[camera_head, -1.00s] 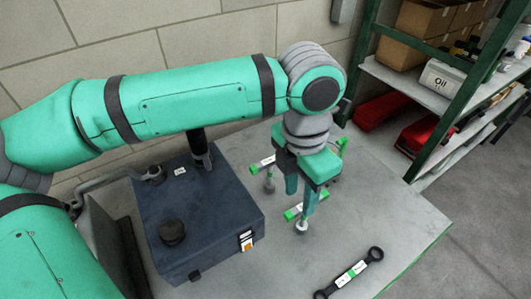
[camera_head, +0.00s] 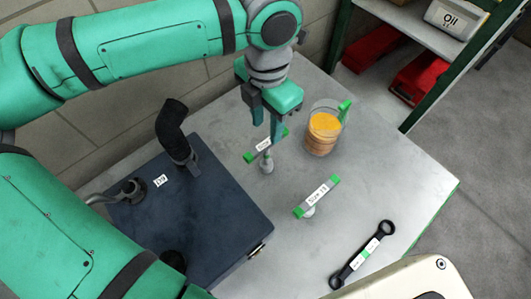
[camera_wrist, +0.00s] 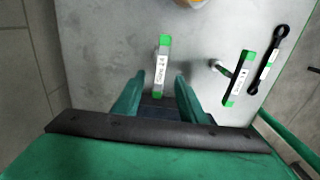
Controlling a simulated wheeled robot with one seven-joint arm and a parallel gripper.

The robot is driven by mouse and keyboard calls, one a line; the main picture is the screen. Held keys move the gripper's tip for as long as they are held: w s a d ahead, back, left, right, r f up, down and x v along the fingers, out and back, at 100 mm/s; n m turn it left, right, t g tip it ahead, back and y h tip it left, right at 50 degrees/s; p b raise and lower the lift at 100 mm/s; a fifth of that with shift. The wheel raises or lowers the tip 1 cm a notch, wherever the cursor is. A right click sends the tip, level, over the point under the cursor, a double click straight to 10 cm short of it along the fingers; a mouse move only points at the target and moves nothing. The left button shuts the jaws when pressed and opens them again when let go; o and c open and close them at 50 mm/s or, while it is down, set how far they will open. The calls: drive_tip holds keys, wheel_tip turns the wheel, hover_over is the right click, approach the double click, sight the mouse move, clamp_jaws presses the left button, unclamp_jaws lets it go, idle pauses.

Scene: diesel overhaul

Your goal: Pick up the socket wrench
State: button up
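Two T-shaped socket wrenches with green-ended bars, white size labels and short grey stems stand on the grey workbench. The farther socket wrench (camera_head: 263,146) is just under my gripper (camera_head: 266,128). The nearer socket wrench (camera_head: 318,196) stands to its right. In the wrist view my gripper (camera_wrist: 158,80) is open, and the farther wrench's bar (camera_wrist: 162,66) lies between and ahead of its fingers. Nothing is gripped. I cannot tell how far the fingertips are above the bar. The nearer wrench also shows in the wrist view (camera_wrist: 238,78), to the right. The labels are too small to read surely.
A dark blue box (camera_head: 225,205) with a bent black handle stands left on the bench. A clear jar (camera_head: 322,130) with orange contents stands right of my gripper. A black double-ended ring wrench (camera_head: 363,254) lies near the front. A shelf (camera_head: 405,28) stands behind.

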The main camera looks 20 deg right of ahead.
sight(267, 142)
drive_tip(key=shift+f, duration=3.15)
drive_tip(key=shift+f, duration=0.25)
clamp_jaws()
